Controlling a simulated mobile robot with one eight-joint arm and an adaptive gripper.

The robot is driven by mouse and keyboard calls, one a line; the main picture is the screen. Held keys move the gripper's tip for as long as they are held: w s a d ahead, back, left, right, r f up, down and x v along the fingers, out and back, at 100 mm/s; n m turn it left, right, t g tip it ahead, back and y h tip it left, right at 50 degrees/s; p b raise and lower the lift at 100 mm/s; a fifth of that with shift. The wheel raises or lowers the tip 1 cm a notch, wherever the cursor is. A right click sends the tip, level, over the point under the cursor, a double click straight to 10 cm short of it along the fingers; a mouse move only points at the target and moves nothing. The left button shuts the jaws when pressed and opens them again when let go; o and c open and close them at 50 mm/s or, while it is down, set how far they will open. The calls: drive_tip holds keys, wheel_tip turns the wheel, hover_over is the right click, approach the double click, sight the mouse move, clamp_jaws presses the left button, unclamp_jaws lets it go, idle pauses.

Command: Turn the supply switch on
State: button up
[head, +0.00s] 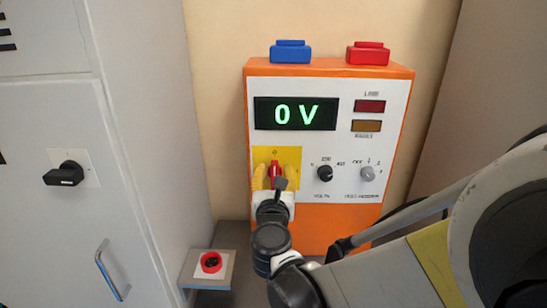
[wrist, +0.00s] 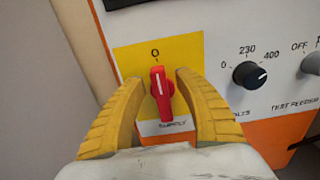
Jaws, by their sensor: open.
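The supply switch is a red knob (wrist: 161,95) on a yellow plate (wrist: 190,58) with a "0" mark above it and the label "SUPPLY" below. Its white pointer line stands nearly upright, toward the "0". In the head view the red knob (head: 275,170) shows at the lower left of the orange test box (head: 330,226). My gripper (wrist: 155,88) is open, with one yellow finger on each side of the knob. A gap shows between each finger and the knob. In the head view my gripper (head: 273,178) partly covers the yellow plate. The display (head: 295,114) reads 0 V.
A black volts knob (head: 324,173) and a grey test feeder knob (head: 367,172) sit right of the switch. Blue (head: 291,52) and red (head: 368,54) blocks top the box.

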drive_tip(key=shift+w, duration=0.5)
clamp_jaws()
